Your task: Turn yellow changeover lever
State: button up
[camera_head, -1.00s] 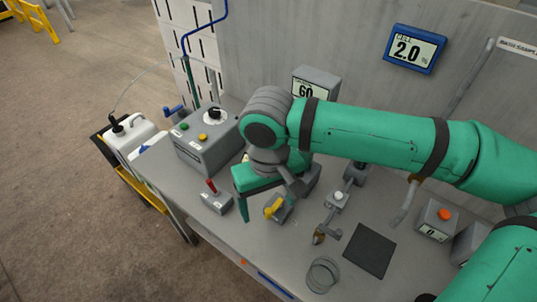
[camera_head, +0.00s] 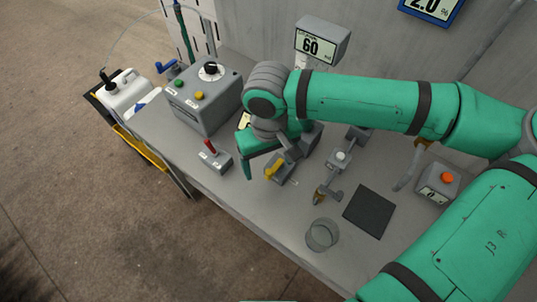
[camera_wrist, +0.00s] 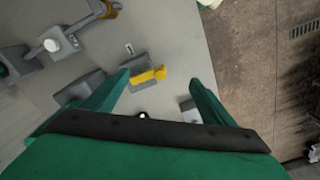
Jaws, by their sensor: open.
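The yellow changeover lever (camera_head: 274,170) sits on a small grey block on the bench. In the wrist view the yellow lever (camera_wrist: 150,75) lies between the fingertips, closer to the left finger, and points sideways. My gripper (camera_head: 262,164) is open above the lever, with one green finger to its left in the head view. The other finger is mostly hidden there by the wrist. Both green fingers of my gripper (camera_wrist: 159,80) show in the wrist view, spread apart. Whether the left finger touches the lever, I cannot tell.
A red-lever box (camera_head: 216,157) stands close left of my gripper. A control box (camera_head: 203,100) with a black knob is behind it. A valve with a white button (camera_head: 341,158), a glass beaker (camera_head: 321,235) and a dark pad (camera_head: 369,211) are to the right.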

aim_at(269, 171)
jog(key=shift+f, duration=2.2)
jog(key=shift+c, duration=0.7)
